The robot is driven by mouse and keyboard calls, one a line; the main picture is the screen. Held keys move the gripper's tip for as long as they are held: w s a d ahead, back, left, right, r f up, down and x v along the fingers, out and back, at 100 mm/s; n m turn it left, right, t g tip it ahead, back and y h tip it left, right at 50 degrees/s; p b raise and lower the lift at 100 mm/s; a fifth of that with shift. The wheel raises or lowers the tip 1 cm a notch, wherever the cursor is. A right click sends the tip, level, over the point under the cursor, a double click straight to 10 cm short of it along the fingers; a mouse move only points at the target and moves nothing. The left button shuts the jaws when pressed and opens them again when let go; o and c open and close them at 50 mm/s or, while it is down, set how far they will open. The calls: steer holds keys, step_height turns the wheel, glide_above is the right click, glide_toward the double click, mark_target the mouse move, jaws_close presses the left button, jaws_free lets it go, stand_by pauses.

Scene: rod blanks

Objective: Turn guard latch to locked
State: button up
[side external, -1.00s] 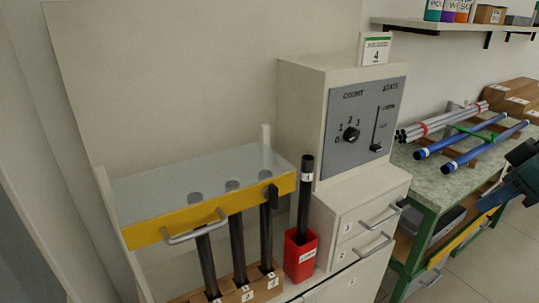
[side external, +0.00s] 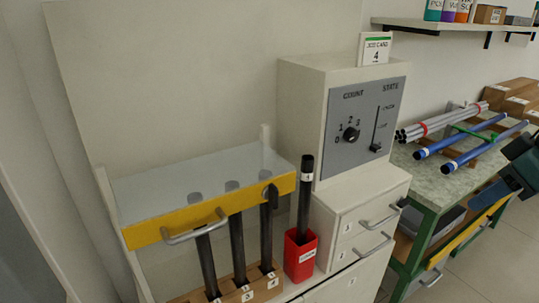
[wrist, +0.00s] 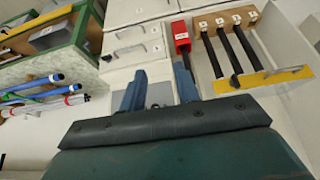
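A clear guard cover with a yellow front bar (side external: 190,218) and a grey handle stands over several dark rods at the left. The small dark latch (side external: 271,193) sits at the bar's right end, near the red bin; its exact angle is hard to read. In the wrist view the yellow bar (wrist: 275,79) is at upper right, and the latch end (wrist: 235,81) is nearest the red bin. My gripper (wrist: 160,88) is open, its two blue fingers apart with nothing held between them. In the side view my gripper (side external: 500,190) is at the right edge, well away from the latch.
A red bin (side external: 300,258) holding one dark rod stands beside the guard. A cabinet with a count dial and state lever (side external: 376,147) stands behind it, above white drawers (side external: 362,222). Blue and grey rods (side external: 470,150) lie on the right bench.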

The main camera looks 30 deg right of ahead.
steer(key=w+a+r, duration=0.3)
steer(key=w+r, duration=0.2)
steer(key=w, duration=0.3)
steer(key=r+g, duration=0.1)
glide_above(275, 187)
steer(key=s, duration=0.6)
steer(key=shift+w+a, duration=0.1)
steer(key=shift+w, duration=0.05)
steer(key=x, duration=1.4)
jaws_close()
